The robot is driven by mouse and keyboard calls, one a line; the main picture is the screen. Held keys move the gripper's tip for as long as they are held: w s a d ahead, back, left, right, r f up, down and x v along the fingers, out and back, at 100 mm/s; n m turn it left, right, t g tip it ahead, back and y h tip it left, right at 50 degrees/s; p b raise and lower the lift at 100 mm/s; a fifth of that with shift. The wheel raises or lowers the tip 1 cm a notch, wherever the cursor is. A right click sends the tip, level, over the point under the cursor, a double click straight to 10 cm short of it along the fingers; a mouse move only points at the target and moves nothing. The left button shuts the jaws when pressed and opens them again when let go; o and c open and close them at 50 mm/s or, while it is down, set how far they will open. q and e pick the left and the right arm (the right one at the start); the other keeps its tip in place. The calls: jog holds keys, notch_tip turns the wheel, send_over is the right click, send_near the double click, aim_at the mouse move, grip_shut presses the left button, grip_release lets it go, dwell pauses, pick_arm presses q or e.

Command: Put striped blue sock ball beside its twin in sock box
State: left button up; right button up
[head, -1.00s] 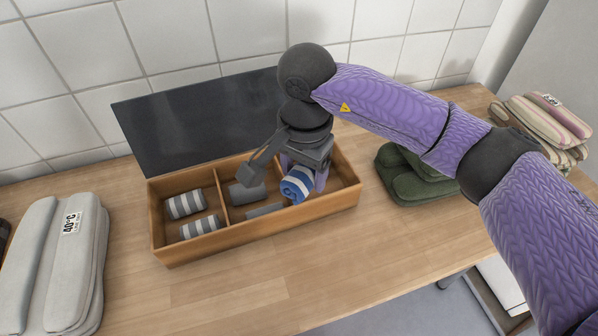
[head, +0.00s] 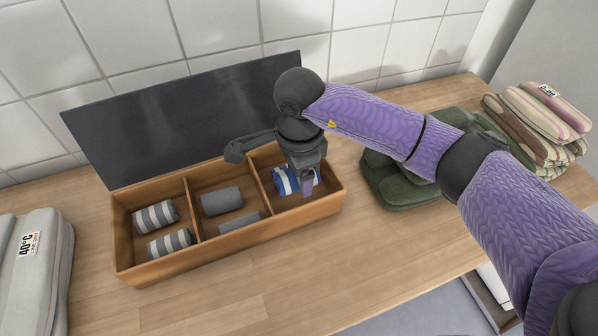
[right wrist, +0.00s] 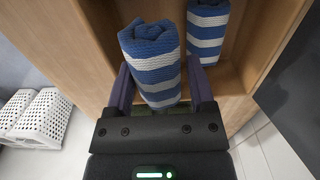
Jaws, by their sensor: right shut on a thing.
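My right gripper (head: 307,188) points down into the right compartment of the wooden sock box (head: 235,241). It is shut on a blue-and-white striped sock ball, seen clearly between its fingers in the right wrist view (right wrist: 152,62). In the head view the gripper hides much of this ball. A matching striped blue sock ball (right wrist: 207,30) lies in the same compartment, just beyond the held one in the right wrist view. It appears left of the gripper in the head view (head: 282,181). I cannot tell whether the held ball touches the floor. My left gripper is not in view.
Grey-striped sock balls (head: 155,217) fill the left compartment; plain grey ones (head: 222,200) are in the middle. The open dark lid (head: 190,115) stands behind. Green folded cloth (head: 395,180) lies right of the box, grey towels (head: 35,262) left. The front counter is clear.

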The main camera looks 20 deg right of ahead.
jog(key=shift+f+b, duration=0.5)
jog(key=shift+f, duration=0.1)
jog(key=o, duration=1.3)
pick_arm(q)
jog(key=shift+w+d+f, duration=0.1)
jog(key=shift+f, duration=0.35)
pick_arm(e)
jog(key=shift+o, duration=0.2)
jog(key=shift+r, duration=0.3)
notch_tip(320, 180, up, 12)
jog(key=p, duration=0.5)
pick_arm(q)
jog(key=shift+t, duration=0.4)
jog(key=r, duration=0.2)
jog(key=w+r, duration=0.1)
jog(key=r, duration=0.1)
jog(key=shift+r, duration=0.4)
pick_arm(e)
jog(key=shift+r, duration=0.35)
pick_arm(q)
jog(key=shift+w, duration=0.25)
